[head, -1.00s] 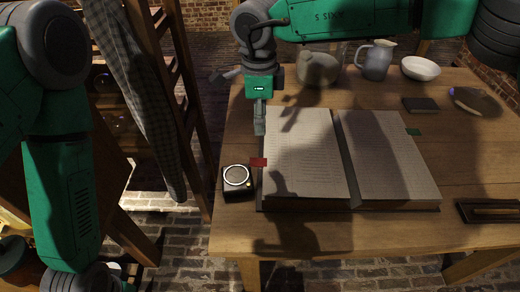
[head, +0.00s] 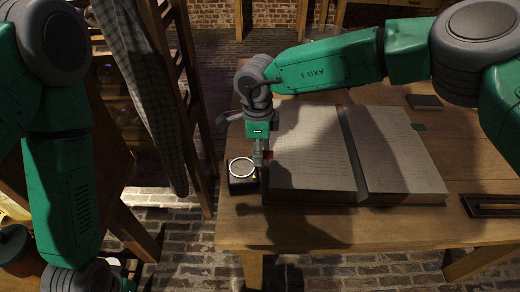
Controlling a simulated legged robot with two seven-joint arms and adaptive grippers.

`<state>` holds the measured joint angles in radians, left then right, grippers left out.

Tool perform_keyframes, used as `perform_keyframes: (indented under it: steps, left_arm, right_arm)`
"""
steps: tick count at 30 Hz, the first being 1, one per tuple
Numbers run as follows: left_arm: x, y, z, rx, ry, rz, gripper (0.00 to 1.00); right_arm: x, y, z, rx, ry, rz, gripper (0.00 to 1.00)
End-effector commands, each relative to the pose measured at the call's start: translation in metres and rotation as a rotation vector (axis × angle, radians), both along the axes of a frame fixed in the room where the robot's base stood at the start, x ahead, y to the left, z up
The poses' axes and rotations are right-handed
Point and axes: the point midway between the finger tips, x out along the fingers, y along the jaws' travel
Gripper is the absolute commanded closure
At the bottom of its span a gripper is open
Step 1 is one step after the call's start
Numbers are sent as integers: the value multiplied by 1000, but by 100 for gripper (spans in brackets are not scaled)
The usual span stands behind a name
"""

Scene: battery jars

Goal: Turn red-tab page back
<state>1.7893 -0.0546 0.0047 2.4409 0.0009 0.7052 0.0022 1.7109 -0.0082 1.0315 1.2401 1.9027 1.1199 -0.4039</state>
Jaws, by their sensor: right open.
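The open book (head: 310,150) lies on the wooden table, with a left and a right page block. Its red tab (head: 269,155) sticks out at the left edge of the left pages and is partly hidden by my right gripper. My right gripper (head: 258,172) points down at that left edge, beside the tab; I cannot tell whether it touches the tab or page. It is open. A green tab (head: 418,127) shows on the right page's outer edge. My left arm hangs down at the left, and its gripper is not clearly visible at the bottom edge.
A small dark box with a round pale dial (head: 242,168) stands close to the left of my right gripper. A dark tray (head: 493,206) lies at the table's right front. A small dark book (head: 424,101) lies behind. The table's front strip is clear.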

Motion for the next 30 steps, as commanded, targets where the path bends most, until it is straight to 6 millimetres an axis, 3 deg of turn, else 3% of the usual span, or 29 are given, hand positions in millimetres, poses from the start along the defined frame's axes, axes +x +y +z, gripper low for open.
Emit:
perform_keyframes:
  steps: [6,7,10,11,20,30]
  left_arm:
    - [0,0,0,0,0,1,0]
    - [0,0,0,0,0,1,0]
    - [0,0,0,0,0,0,0]
    - [0,0,0,0,0,0,0]
    - [0,0,7,0,0,0,0]
    - [0,0,58,0,0,0,0]
  right_arm:
    - [1,-6,0,5,0,-1,53]
    - [1,-7,0,6,0,-1,60]
    - [1,-8,0,8,0,-1,96]
    - [1,-8,0,7,0,-1,100]
    - [2,-7,6,16,-1,-4,100]
    - [1,-15,56,199,-7,-6,100]
